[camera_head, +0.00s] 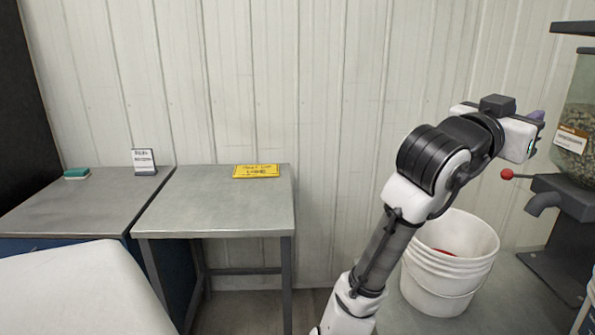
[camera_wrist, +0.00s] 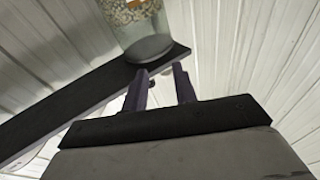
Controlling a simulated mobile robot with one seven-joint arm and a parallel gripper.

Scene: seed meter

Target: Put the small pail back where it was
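A white bucket (camera_head: 437,285) stands upright on the floor or a low surface at the right, with a bit of something red (camera_head: 444,252) inside it. I cannot tell whether this bucket is the small pail; no other pail shows. My gripper (camera_head: 537,116) is raised at the right, above the bucket and beside the seed hopper. In the wrist view its two dark purple fingers (camera_wrist: 160,87) are apart with no held object visible between them. My arm hides part of the bucket's left side.
The seed meter has a clear hopper (camera_head: 578,115), a grey spout (camera_head: 543,203) and a red-knobbed lever (camera_head: 507,174). A metal table (camera_head: 210,205) bears a yellow sign (camera_head: 256,171) and is otherwise clear. A second table (camera_head: 75,205) holds a green block (camera_head: 77,173) and a label card (camera_head: 144,161).

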